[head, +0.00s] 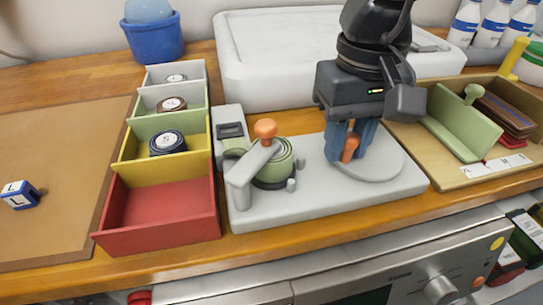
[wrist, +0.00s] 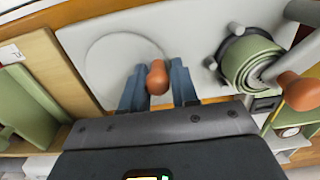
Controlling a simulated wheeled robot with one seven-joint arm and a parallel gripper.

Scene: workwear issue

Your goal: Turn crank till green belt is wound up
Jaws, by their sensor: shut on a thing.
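My gripper (head: 350,143) is upright over the right of a pale grey winding base (head: 315,203). Its blue fingers are shut on the orange crank knob (head: 349,152), which stands on a round grey disc (head: 385,167). The knob also shows between the fingers in the wrist view (wrist: 157,77). The green belt (head: 277,163) is coiled on the spool at the left of the base, and it shows as a roll in the wrist view (wrist: 250,65). A grey arm with a second orange knob (head: 265,129) reaches over the coil and partly hides it.
Left of the base, a row of coloured bins (head: 160,210) holds several rolled belts; the red front bin is empty. A wooden tray (head: 445,178) with a green stand and brown items is close on the right. A large white case (head: 275,75) stands behind.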

